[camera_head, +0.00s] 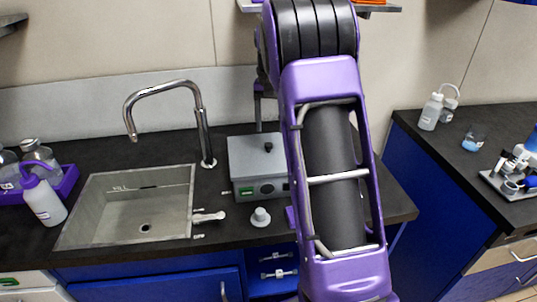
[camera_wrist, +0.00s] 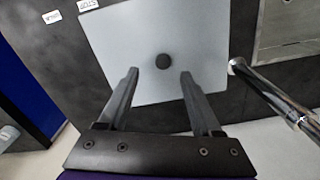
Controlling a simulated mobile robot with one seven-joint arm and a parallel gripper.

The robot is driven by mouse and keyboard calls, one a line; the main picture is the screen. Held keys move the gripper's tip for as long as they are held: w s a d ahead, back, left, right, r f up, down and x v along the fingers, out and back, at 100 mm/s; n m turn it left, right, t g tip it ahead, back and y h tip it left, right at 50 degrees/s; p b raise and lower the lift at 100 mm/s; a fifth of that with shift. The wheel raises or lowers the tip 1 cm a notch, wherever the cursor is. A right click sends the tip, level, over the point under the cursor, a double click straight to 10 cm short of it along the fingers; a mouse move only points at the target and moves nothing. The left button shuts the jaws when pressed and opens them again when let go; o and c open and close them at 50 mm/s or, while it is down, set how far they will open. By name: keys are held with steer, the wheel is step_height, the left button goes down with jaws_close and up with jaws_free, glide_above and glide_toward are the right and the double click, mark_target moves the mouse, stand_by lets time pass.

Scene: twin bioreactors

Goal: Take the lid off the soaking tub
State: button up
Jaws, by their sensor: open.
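The soaking tub (camera_head: 258,188) is a grey metal box on the dark counter, right of the sink. Its flat lid (camera_head: 250,150) is on it, with a small black knob (camera_head: 268,147) on top. In the wrist view the pale lid (camera_wrist: 203,32) fills the upper middle, and its round black knob (camera_wrist: 163,61) shows just beyond and between the fingertips. My gripper (camera_wrist: 159,74) is open and empty, above the lid. In the head view my arm covers part of the tub's right side and mostly hides the gripper.
The sink (camera_head: 125,205) and its tall curved faucet (camera_head: 205,135) stand left of the tub; the faucet (camera_wrist: 265,88) is close on the right in the wrist view. A small white object (camera_head: 260,217) sits before the tub. Bottles (camera_head: 45,198) stand far left.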

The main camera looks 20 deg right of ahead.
mark_target(269, 144)
steer(key=f, duration=0.6)
steer(key=shift+w+a+f, duration=0.15)
steer(key=shift+w+f, duration=0.1)
steer(key=shift+w, duration=0.05)
jaws_close()
